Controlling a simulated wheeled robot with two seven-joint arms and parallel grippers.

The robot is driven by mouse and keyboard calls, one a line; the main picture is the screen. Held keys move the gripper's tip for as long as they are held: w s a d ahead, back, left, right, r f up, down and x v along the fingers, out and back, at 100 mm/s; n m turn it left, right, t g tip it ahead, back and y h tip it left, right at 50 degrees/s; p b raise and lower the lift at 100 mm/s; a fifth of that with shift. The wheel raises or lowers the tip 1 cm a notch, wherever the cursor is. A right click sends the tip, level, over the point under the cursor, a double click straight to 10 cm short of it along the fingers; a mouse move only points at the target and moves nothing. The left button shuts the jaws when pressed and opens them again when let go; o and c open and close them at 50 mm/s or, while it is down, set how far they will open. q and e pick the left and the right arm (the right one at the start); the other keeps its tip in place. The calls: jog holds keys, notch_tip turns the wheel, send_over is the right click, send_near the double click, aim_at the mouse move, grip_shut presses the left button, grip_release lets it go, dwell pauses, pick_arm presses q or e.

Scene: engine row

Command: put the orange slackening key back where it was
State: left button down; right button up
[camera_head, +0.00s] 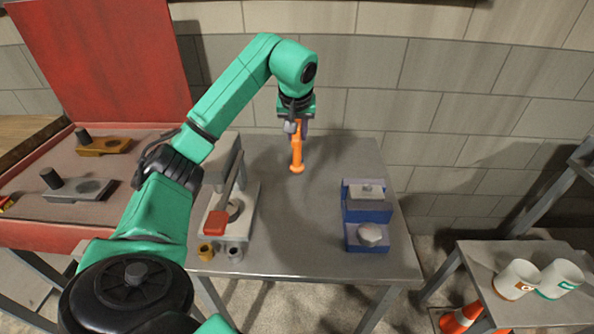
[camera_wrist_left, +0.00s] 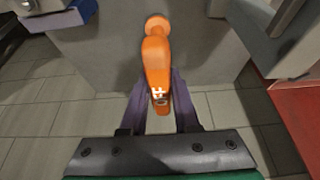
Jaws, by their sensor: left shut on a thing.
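The orange slackening key (camera_head: 297,158) hangs below my left gripper (camera_head: 294,127) over the back middle of the grey metal table. In the left wrist view the orange key (camera_wrist_left: 156,60) lies between the two dark fingers of my left gripper (camera_wrist_left: 160,105), which are shut on it. Its rounded knob end points away from the gripper, and a white mark shows near the held end. I cannot tell whether the knob touches the table top. My right gripper is not in view.
A blue block device (camera_head: 366,205) stands right. An open red case (camera_head: 45,225) is far left. Two mugs (camera_head: 517,280) stand on a low right table.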

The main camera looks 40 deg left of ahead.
aim_at(296, 139)
pick_arm(q)
jog(key=f, duration=0.5)
jog(key=f+p, duration=0.1)
jog(key=f, duration=0.4)
jog(key=shift+w+a+f, duration=0.15)
jog(key=shift+w+f, duration=0.05)
jog(key=shift+f, duration=0.2)
jog(key=shift+w+a+f, duration=0.1)
jog(key=shift+f, duration=0.2)
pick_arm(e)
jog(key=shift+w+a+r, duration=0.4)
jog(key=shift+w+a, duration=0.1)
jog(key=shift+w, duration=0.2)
pick_arm(q)
jog(key=c, duration=0.7)
grip_release()
jog(key=shift+o, duration=0.2)
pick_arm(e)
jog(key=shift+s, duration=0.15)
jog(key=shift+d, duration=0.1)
pick_arm(q)
jog(key=shift+r, duration=0.1)
